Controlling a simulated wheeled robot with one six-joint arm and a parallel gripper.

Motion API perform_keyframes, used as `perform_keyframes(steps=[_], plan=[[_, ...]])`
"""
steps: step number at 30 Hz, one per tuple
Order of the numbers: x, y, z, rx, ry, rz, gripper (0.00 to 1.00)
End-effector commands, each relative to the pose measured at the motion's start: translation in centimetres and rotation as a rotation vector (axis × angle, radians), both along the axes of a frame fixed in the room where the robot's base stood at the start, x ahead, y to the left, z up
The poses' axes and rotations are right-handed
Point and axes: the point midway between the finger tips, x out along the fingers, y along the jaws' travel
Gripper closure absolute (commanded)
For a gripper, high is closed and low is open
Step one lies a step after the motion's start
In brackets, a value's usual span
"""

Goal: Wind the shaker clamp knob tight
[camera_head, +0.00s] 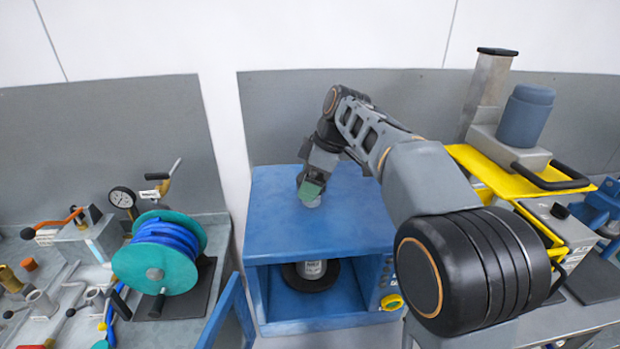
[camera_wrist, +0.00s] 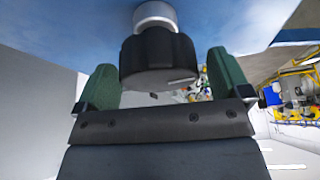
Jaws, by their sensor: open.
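The black clamp knob (camera_wrist: 158,58) sits on a pale collar (camera_wrist: 155,14) against the blue top in the wrist view. My gripper (camera_wrist: 163,82) is open, with one green finger on each side of the knob. The fingers look close to the knob's sides; I cannot tell whether either touches. In the head view my gripper (camera_head: 312,188) points down at the top of the blue shaker cabinet (camera_head: 275,225) and hides the knob; a bit of the pale collar (camera_head: 313,203) shows below it. A light can (camera_head: 311,269) stands on a dark disc inside the open cabinet.
A blue door (camera_head: 222,315) stands open at the cabinet's front left. A teal hose reel (camera_head: 160,255) and a cluttered bench lie to the left. Yellow-framed equipment (camera_head: 515,170) with a blue drum (camera_head: 526,115) stands to the right. The cabinet top around my gripper is clear.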

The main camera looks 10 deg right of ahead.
Motion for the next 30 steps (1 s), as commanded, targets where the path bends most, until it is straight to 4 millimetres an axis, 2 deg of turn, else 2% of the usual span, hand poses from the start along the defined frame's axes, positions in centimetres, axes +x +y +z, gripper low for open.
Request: perform_keyframes(steps=[5, 20, 30], plan=[[0.01, -0.01, 0.01, 0.0, 0.0, 0.0, 0.05], [0.01, -0.01, 0.03, 0.0, 0.0, 0.0, 0.53], [0.01, -0.01, -0.05, 0.001, -0.001, -0.06, 0.54]])
